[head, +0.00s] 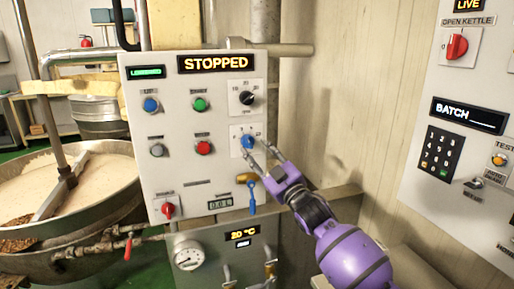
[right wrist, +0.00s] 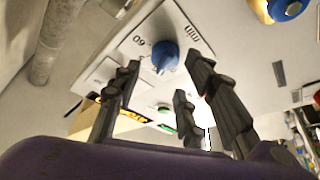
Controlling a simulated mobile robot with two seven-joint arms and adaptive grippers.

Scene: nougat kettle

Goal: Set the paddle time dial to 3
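The blue dial (head: 248,142) sits on a white plate at the right of the control panel; its label is too small to read in the head view. In the right wrist view the same blue dial (right wrist: 165,57) shows a scale with "60" beside it. My right gripper (head: 258,151) reaches up to it from the lower right, its fingers spread. In the right wrist view the open fingers (right wrist: 165,85) stand apart, with the dial seen just beyond their tips and nothing between them. I cannot tell whether a fingertip touches it. My left gripper is out of view.
A black dial (head: 246,98) sits just above. Red, green, blue and grey buttons are to the left, under a "STOPPED" display (head: 216,63). A blue-tagged key (head: 252,190) hangs below. The kettle (head: 75,215) stands left; another panel (head: 463,110) is right.

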